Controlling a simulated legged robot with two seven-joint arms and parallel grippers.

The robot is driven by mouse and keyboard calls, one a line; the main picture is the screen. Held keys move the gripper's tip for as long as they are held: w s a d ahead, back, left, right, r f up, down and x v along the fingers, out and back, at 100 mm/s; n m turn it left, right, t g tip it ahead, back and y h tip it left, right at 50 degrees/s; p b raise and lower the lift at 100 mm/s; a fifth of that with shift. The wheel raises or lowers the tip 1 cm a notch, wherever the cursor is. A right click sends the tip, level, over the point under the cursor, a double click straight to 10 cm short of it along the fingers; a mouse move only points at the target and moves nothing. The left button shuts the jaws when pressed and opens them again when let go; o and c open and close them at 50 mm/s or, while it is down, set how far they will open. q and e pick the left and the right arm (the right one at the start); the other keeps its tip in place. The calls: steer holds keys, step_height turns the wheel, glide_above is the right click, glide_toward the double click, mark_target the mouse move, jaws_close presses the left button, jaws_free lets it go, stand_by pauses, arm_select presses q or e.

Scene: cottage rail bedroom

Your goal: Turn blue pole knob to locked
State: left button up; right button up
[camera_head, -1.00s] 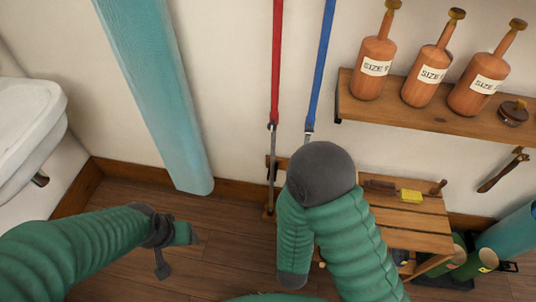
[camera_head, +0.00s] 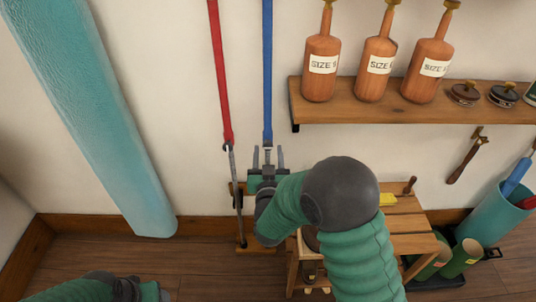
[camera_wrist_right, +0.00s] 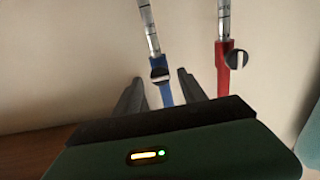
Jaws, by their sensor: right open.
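The blue pole (camera_head: 267,70) stands against the wall. In the right wrist view, its blue clamp (camera_wrist_right: 166,95) carries a small dark round knob (camera_wrist_right: 159,75) with a pale bar lying roughly across the pole. My right gripper (camera_head: 267,156) is open at the lower end of the blue pole. In the wrist view, its two fingers (camera_wrist_right: 160,90) stand either side of the blue clamp, with gaps and the knob just beyond their tips. In the head view the knob is not visible. My left gripper (camera_head: 150,291) shows only partly at the bottom edge; its jaws cannot be made out.
The red pole (camera_head: 220,70) stands close left of the blue one. In the wrist view its knob (camera_wrist_right: 236,59) has a roughly upright bar. A wall shelf (camera_head: 400,108) with bottles is at right, above a wooden bench (camera_head: 405,222). A teal column (camera_head: 90,110) stands left.

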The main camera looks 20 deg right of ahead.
steer(key=shift+w+d, duration=0.15)
steer(key=shift+w, duration=0.35)
jaws_close()
